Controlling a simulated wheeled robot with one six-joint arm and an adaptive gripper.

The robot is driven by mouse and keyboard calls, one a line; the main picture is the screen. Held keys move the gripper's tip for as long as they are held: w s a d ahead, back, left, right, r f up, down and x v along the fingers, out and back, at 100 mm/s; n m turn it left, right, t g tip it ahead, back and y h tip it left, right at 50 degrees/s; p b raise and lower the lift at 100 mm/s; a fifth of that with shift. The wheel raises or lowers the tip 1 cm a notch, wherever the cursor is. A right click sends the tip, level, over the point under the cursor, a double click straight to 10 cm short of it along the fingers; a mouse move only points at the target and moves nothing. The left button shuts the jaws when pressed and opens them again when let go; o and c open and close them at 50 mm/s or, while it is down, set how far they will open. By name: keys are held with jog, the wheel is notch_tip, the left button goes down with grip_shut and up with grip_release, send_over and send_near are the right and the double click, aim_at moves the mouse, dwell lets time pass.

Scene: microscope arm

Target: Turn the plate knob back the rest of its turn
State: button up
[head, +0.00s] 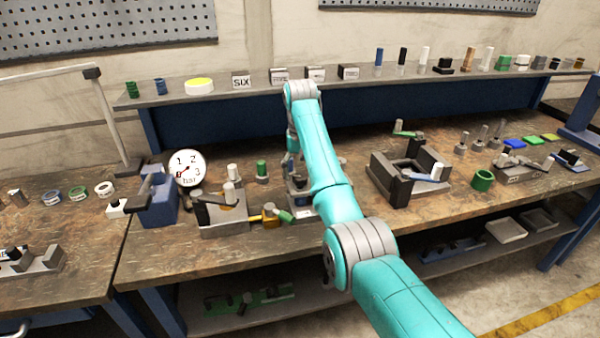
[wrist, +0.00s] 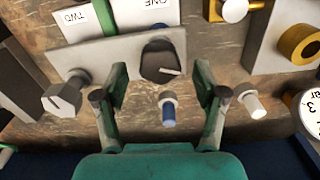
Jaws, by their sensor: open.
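A second, grey faceted knob (wrist: 62,98) stands outside the left finger. In the head view my gripper (head: 292,160) is over the middle of the bench, and my arm hides much of the fixture (head: 298,200) under it.
A blue peg (wrist: 168,112) with a grey top stands between the fingers, nearer my palm. A pale peg (wrist: 250,102) is outside the right finger. Cards marked ONE and TWO (wrist: 78,24) lie beyond the plate. A dial gauge (head: 187,168) stands left of the fixture.

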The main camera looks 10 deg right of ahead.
jog(key=shift+f, duration=0.7)
jog(key=c, duration=1.1)
jog(key=shift+c, duration=0.2)
jog(key=shift+n, duration=0.3)
